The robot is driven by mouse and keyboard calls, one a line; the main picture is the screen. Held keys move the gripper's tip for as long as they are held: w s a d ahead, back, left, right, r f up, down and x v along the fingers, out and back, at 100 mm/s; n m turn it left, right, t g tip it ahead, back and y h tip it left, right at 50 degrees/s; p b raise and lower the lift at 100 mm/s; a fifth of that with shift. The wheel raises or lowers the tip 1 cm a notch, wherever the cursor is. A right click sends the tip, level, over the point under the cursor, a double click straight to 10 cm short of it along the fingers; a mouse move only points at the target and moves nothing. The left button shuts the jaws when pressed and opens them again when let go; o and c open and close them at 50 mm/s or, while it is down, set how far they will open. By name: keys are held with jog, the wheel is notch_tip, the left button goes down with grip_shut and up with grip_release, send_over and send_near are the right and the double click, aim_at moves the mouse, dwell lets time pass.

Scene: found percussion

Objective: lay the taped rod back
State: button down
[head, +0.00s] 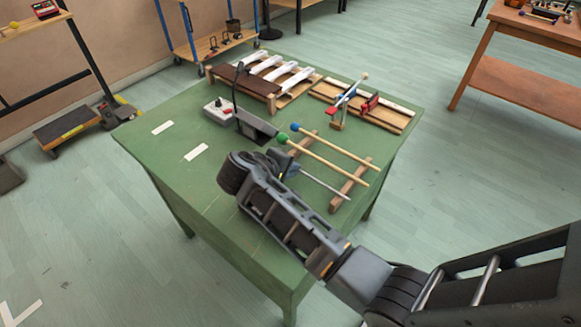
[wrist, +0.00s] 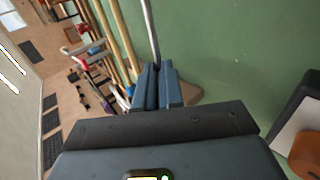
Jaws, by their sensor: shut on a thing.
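My gripper (wrist: 158,88) is shut on a thin silver rod (wrist: 151,35), which runs out from between the fingertips in the wrist view. In the head view the rod (head: 325,185) slants down to the right, and its free end crosses over the near wooden rest (head: 351,186). I cannot tell whether it touches that rest. The far wooden rest (head: 303,143) is partly hidden. Any tape on the rod is hidden at the gripper. A green-headed mallet (head: 325,165) and a blue-headed mallet (head: 340,150) lie across the rests beside the rod.
The green table (head: 160,155) holds a small grey box (head: 220,112), white tubes (head: 290,80) on a wooden frame and a long wooden board (head: 385,112) with a red block (head: 369,104). Two white strips mark the left of the tabletop. The left front of the table is clear.

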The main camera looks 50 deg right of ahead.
jog(key=c, duration=1.2)
grip_release()
jog(key=shift+b+v, duration=0.3)
jog(key=shift+v, duration=3.55)
